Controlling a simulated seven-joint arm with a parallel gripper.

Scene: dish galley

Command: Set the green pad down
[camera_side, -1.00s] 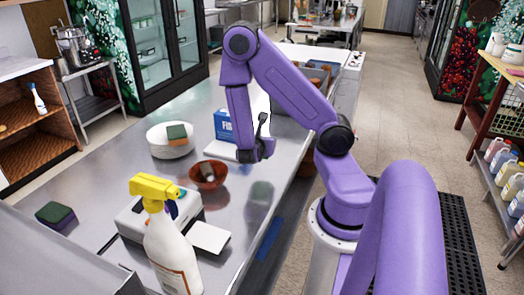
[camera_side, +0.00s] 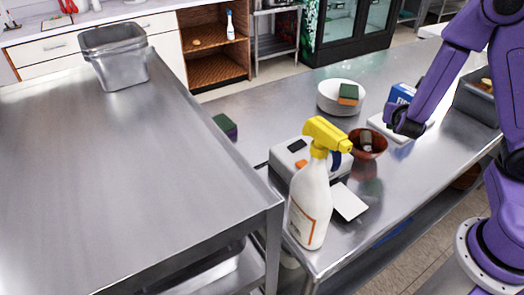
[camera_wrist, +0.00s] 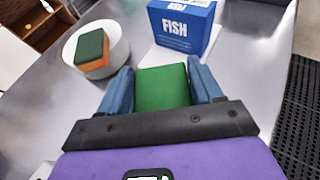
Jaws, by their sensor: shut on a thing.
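The green pad (camera_wrist: 162,90) lies between the two blue fingers of my gripper in the wrist view. My gripper (camera_side: 408,125) is shut on it. In the side view my gripper is low over the steel counter, right of the brown bowl and by the white board (camera_side: 378,123). I cannot make out the pad in the side view, nor tell whether it touches anything below. A different sponge, green over orange (camera_wrist: 92,50), rests on the white round dish stack (camera_side: 328,103). Another green-topped sponge (camera_side: 225,126) lies farther left.
A blue FISH box (camera_wrist: 182,30) stands just beyond my gripper. The brown bowl (camera_side: 380,150) holds a greyish item. A spray bottle (camera_side: 310,200), a white device (camera_side: 283,160) and a white card (camera_side: 349,203) stand nearer. A grey bin (camera_side: 475,100) is right. Steel is bare behind the dishes.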

